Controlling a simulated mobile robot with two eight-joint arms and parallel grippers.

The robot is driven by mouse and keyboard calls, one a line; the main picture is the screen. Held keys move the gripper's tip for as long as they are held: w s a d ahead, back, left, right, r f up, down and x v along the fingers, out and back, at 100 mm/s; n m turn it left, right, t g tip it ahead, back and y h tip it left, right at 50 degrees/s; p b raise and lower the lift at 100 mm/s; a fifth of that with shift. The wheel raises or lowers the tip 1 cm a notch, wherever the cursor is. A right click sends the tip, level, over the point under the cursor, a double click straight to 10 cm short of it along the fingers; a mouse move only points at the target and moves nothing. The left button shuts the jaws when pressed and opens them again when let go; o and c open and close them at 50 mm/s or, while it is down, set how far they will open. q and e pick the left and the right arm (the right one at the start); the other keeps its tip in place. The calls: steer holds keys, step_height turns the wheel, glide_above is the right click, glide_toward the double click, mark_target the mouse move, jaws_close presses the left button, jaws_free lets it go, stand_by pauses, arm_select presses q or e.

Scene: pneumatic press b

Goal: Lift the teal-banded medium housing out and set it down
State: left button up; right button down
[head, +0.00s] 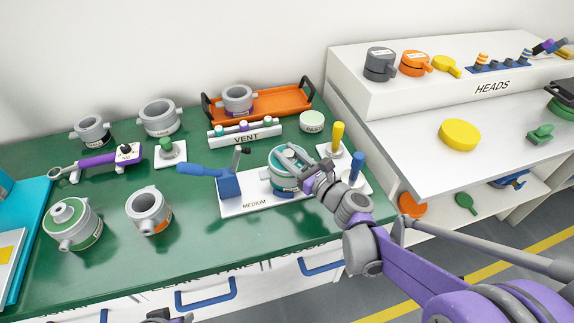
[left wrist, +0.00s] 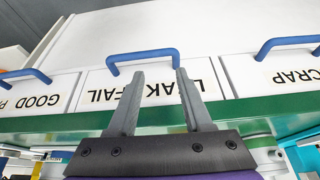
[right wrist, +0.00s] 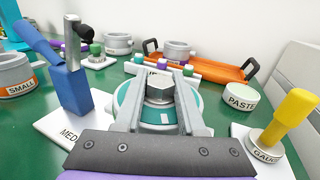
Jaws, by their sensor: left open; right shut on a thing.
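The teal-banded medium housing (head: 284,184) sits upright on the white MEDIUM base plate (head: 238,206). In the right wrist view its teal band (right wrist: 158,115) shows between and beside my fingers, below a grey hex-shaped top part (right wrist: 160,88). My right gripper (head: 296,157) reaches over it from the right, its fingers (right wrist: 157,100) shut on the housing's top part. The fingers hide some of the band. The blue lever clamp (head: 229,184) stands at the left of the housing. My left gripper (left wrist: 155,80) is open and empty before the drawer marked LEAK FAIL (left wrist: 170,90).
The yellow-handled GAUGE tool (head: 337,138) and a blue-handled tool (head: 357,168) stand close right of the housing. Behind are the VENT block (head: 244,135), PASTE tin (head: 311,122) and orange tray (head: 274,103).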

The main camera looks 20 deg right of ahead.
steer(key=shift+r, duration=0.15)
steer(key=shift+r+p, duration=1.05)
steer(key=shift+r, duration=0.2)
steer(key=s+p, duration=0.2)
steer(key=s, duration=1.4)
steer(key=shift+d, duration=0.25)
stand_by(0.8)
steer(key=shift+w, duration=0.1)
